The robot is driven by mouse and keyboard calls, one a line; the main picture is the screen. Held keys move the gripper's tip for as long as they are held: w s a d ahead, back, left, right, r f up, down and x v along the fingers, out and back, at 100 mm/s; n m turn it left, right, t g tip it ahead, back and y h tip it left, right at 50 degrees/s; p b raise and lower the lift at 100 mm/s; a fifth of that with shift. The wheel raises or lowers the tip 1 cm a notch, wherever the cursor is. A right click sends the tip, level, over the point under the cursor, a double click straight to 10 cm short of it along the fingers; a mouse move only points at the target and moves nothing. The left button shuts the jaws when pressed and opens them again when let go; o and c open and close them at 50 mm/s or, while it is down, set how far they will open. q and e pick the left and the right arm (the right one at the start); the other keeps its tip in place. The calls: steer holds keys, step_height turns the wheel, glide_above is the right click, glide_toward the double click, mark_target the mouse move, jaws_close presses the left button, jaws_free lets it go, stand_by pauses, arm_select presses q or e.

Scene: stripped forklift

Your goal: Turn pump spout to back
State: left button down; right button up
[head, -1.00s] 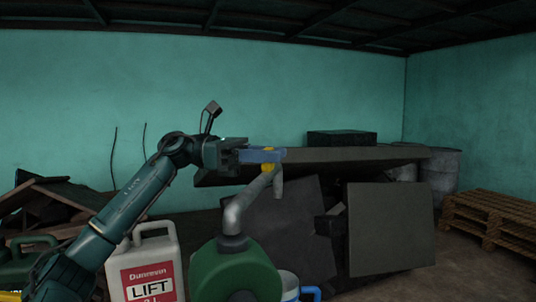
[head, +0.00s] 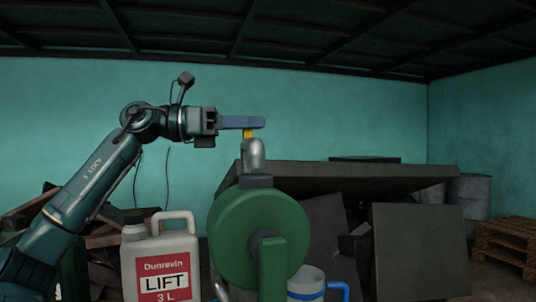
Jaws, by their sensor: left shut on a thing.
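A small yellow piece (head: 248,134) sits at the spout's upper end. My left gripper (head: 250,122), with blue fingers, reaches in from the left and is shut on the spout at this yellow piece. The fingers hide part of it. My right gripper is not in view.
A white jug labelled LIFT (head: 165,255) stands left of the pump, below my left arm. Dark panels (head: 420,245) lean behind. Wooden pallets (head: 505,245) lie far right.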

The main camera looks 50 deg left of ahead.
arm_select(q)
steer(key=s+n+y+b, duration=0.1)
steer(key=s+a+n+t+y+b, duration=0.1)
steer(key=b, duration=0.1)
steer(key=shift+s+a+t+y, duration=0.25)
steer(key=shift+t+y, duration=0.05)
steer(key=shift+y, duration=0.1)
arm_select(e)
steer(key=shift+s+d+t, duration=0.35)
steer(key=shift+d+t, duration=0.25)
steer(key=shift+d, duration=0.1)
arm_select(q)
steer(key=c, duration=1.1)
jaws_free()
steer(key=shift+s+a, duration=0.1)
steer(key=shift+s, duration=0.05)
steer(key=shift+o, duration=0.4)
